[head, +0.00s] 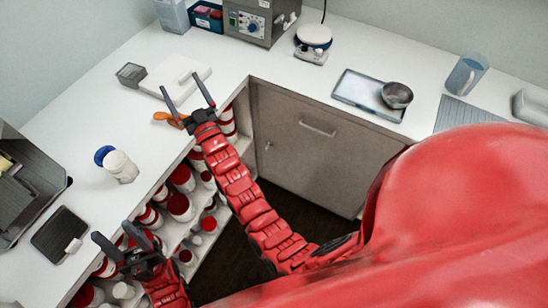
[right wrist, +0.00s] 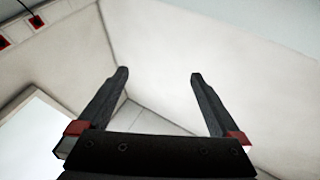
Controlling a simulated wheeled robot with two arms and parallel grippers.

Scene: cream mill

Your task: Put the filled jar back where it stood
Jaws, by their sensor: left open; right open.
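A white jar (head: 121,167) stands on the left counter in the head view, with a round blue lid (head: 103,155) right beside or against it; I cannot tell if they touch. What is inside the jar cannot be seen. My left gripper (head: 112,232) is open and empty near the counter's front edge, nearer to me than the jar. My right gripper (head: 179,82) is open and empty by the white board at the back. In the right wrist view its fingers (right wrist: 158,75) are spread with only pale walls behind them.
An orange-handled item (head: 170,119) lies by the right gripper. A white board (head: 176,73), a small grey container (head: 130,74) and a black flat pad (head: 62,235) are on the counter. Shelves below hold several red-and-white jars (head: 181,179).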

